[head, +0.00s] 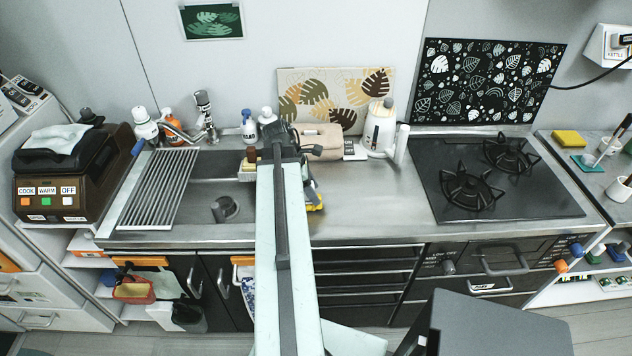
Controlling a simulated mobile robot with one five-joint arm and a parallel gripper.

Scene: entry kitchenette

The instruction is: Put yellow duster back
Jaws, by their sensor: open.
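My arm reaches from the bottom centre over the counter in the head view. My gripper (311,192) is open, low over the steel counter just right of the sink, and partly hidden behind my arm. A small yellow thing (315,206) shows right at the gripper. It may be the yellow duster, but most of it is hidden, and I cannot tell whether it touches the jaws. A flat yellow block (569,138), like a folded cloth or sponge, lies on the side counter at the far right.
The sink (225,205) with a drying rack (158,188) is on the left. The black hob (495,180) is on the right. Bare counter (370,205) lies between my gripper and the hob.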

